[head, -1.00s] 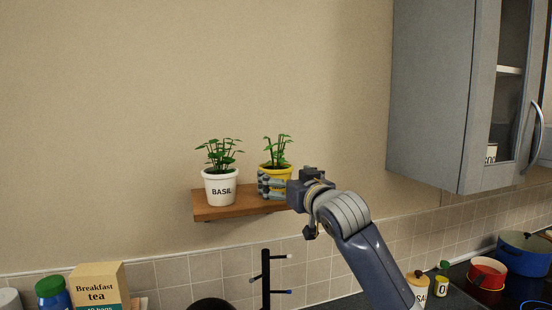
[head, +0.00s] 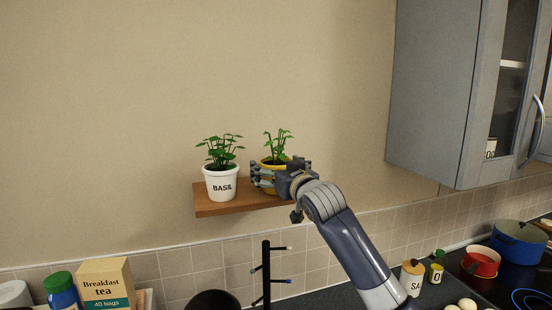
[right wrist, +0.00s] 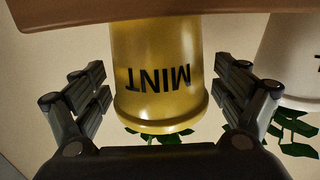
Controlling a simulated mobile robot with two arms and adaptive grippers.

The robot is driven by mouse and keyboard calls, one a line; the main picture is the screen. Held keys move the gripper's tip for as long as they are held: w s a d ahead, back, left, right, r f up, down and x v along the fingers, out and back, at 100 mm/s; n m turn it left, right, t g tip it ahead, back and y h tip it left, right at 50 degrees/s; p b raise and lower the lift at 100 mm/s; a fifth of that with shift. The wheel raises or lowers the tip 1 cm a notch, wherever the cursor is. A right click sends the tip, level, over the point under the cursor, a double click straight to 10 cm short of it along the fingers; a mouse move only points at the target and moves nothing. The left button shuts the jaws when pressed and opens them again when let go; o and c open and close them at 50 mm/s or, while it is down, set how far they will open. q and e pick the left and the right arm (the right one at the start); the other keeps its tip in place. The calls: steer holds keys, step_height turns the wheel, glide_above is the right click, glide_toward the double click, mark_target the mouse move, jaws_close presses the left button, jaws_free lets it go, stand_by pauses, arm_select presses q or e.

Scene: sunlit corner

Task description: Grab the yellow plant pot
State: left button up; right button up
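The yellow plant pot (head: 267,163) with a green plant stands on the right part of a small wooden wall shelf (head: 240,207). In the right wrist view the yellow pot (right wrist: 157,50) shows upside down with the word MINT, between the two fingers. My right gripper (head: 264,177) is at the pot's front right and partly hides it in the head view. In the right wrist view the right gripper (right wrist: 161,82) is open, with a narrow gap on each side of the pot. My left gripper is not in view.
A white BASIL pot (head: 221,186) stands left of the yellow pot on the same shelf. A grey cabinet (head: 436,90) hangs at the right. A mug tree (head: 266,275) stands below the shelf. The wall above is clear.

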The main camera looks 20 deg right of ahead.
steer(key=shift+r, duration=0.1)
steer(key=c, duration=1)
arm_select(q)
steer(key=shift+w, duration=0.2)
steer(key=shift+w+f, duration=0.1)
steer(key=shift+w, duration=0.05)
arm_select(e)
steer(key=shift+r, duration=0.1)
